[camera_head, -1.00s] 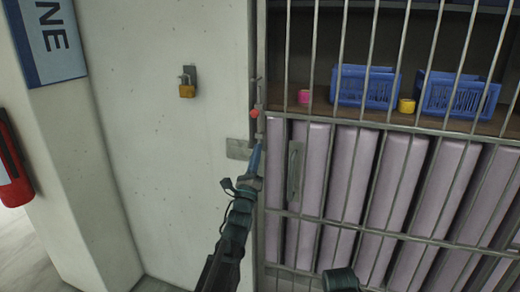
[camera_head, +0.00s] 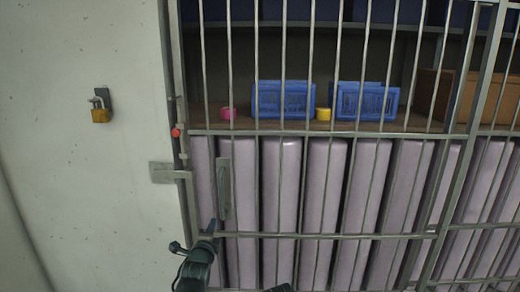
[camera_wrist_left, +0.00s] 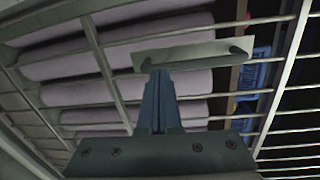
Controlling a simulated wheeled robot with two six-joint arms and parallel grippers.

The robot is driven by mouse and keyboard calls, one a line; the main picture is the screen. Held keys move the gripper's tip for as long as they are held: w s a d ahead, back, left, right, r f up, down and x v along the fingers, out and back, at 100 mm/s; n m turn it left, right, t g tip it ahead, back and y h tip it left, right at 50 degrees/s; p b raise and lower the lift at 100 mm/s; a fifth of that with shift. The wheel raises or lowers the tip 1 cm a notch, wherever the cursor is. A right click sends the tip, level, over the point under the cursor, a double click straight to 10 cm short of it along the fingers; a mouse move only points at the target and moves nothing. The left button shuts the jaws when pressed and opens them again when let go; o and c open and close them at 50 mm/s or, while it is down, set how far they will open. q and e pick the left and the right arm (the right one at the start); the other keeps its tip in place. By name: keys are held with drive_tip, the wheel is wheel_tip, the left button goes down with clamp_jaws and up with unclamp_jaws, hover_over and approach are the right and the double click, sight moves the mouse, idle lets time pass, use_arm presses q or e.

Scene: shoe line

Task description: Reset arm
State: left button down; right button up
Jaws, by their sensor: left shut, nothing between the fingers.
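My left gripper (camera_head: 211,226) is at the lower left of the barred door in the head view. In the left wrist view its two blue fingers (camera_wrist_left: 159,98) are closed together with nothing between them. The fingertips point toward a grey handle plate (camera_wrist_left: 193,54) on the bars. In the head view this handle (camera_head: 223,188) stands upright just above the fingertips. I cannot tell whether they touch.
The barred door (camera_head: 332,133) fronts shelves with blue baskets (camera_head: 283,99), a pink roll (camera_head: 228,113), a yellow roll (camera_head: 323,114) and upright lilac rolls or panels (camera_head: 323,190). A latch with a red knob (camera_head: 176,132) and a padlock (camera_head: 100,115) on the wall are at left.

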use_arm(q)
drive_tip(key=s+d+f+n+g, duration=0.4)
drive_tip(key=s+f+g, duration=0.1)
drive_tip(key=s+f, duration=0.15)
drive_tip(key=s+d+f+n+g, duration=0.4)
drive_tip(key=s+f, duration=0.1)
drive_tip(key=f, duration=0.3)
drive_tip(key=s+d+f+n+g+y, duration=0.1)
drive_tip(key=s+f+n+g, duration=0.25)
drive_tip(key=s, duration=0.55)
drive_tip(key=s+d+f+n+g, duration=0.15)
drive_tip(key=s+n+g, duration=0.3)
drive_tip(key=s, duration=0.45)
wheel_tip(320, 180, up, 17)
drive_tip(key=p, duration=1.7)
drive_tip(key=shift+r+m+p, duration=0.15)
drive_tip(key=shift+m+p, duration=0.15)
drive_tip(key=shift+m, duration=0.1)
drive_tip(key=shift+w+a, duration=0.1)
drive_tip(key=c, duration=1.5)
unclamp_jaws()
drive_tip(key=shift+c, duration=0.2)
